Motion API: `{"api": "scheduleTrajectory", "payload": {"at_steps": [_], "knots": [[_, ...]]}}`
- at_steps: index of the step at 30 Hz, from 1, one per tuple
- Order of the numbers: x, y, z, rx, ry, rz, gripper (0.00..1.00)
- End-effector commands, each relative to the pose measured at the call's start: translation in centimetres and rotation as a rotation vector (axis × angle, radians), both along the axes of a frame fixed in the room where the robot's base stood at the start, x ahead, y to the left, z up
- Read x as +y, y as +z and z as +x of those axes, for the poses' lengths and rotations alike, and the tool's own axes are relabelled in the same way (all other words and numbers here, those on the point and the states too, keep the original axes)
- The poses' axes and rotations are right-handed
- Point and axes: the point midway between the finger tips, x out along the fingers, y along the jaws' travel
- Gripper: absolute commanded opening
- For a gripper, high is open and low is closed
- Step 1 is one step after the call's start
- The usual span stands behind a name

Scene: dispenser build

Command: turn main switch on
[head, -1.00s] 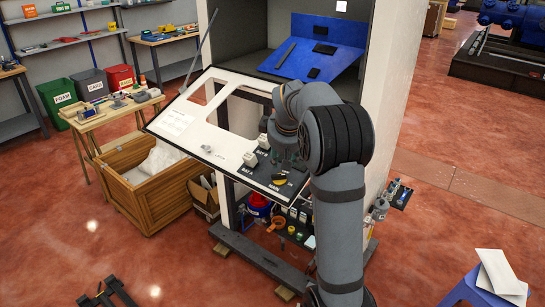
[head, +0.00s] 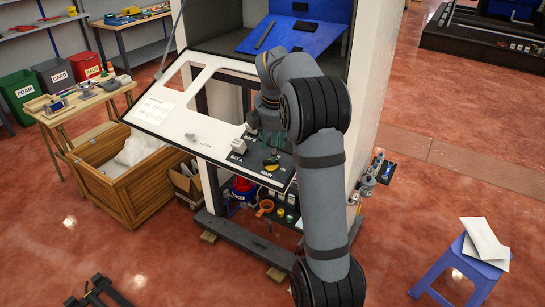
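The main switch (head: 271,167) is a small knob with yellow on it, beside the MAIN label at the lower right of the sloping panel (head: 181,108). It is too small to tell which way it points. My gripper (head: 272,148) points down just above and behind the switch, partly hidden by my arm. I cannot tell whether its fingers touch the switch or how far apart they are.
A white block-like part (head: 234,146) sits by the BAY labels, left of my gripper. A blue board (head: 300,36) lies inside the cabinet above. A wooden crate (head: 110,190) stands left, a blue stool (head: 462,262) right. The floor in front is mostly clear.

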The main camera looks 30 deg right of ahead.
Motion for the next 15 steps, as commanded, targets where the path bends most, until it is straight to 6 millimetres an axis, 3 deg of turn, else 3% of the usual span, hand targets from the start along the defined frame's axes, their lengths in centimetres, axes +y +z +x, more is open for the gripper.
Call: {"api": "scheduleTrajectory", "payload": {"at_steps": [6, 15], "knots": [[-0.5, -3.6, 1.0, 0.003, -0.001, 0.001, 0.35], [-0.8, -5.6, 1.7, -0.001, -0.002, 0.0, 0.35]]}}
